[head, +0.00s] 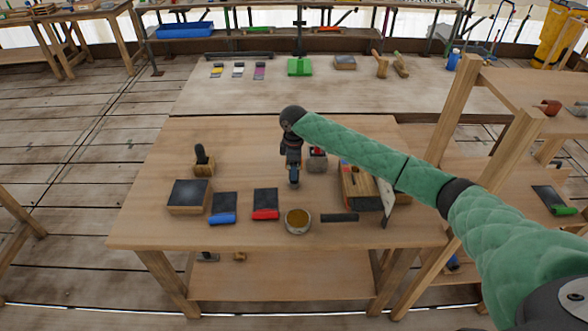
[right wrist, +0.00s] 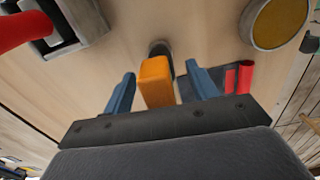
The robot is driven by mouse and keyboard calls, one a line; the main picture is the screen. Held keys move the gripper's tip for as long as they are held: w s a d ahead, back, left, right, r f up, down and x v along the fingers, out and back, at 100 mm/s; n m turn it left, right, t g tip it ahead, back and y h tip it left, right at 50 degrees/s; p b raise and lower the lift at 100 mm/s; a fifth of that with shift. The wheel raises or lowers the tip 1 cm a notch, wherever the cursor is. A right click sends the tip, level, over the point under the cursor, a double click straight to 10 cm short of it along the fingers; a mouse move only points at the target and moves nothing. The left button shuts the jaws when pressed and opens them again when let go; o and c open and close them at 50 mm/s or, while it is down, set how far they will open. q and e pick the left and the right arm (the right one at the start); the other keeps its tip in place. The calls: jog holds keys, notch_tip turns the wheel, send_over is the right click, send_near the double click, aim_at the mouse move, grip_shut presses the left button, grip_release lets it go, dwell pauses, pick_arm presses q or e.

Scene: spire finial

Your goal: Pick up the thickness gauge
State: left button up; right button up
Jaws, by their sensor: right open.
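An orange block-like piece with a dark grey end (right wrist: 156,82), which I take to be the thickness gauge, shows in the right wrist view between my right gripper's fingers. A gap shows on each side of it. My right gripper (head: 293,180) is low over the middle of the table in the head view; it hides the gauge there. In the right wrist view its two blue fingers (right wrist: 160,92) are apart. Whether the gauge stands or lies is unclear. My left gripper is not in view.
On the wooden table (head: 150,225) are a round tin (head: 297,221), a red-edged dark pad (head: 266,203), a blue-edged pad (head: 223,207), a dark-topped block (head: 188,196), a grey block with red (head: 317,160) and a wooden box (head: 358,187).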

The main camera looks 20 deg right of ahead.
jog(key=shift+f, duration=0.4)
jog(key=c, duration=1.2)
jog(key=shift+o, duration=0.2)
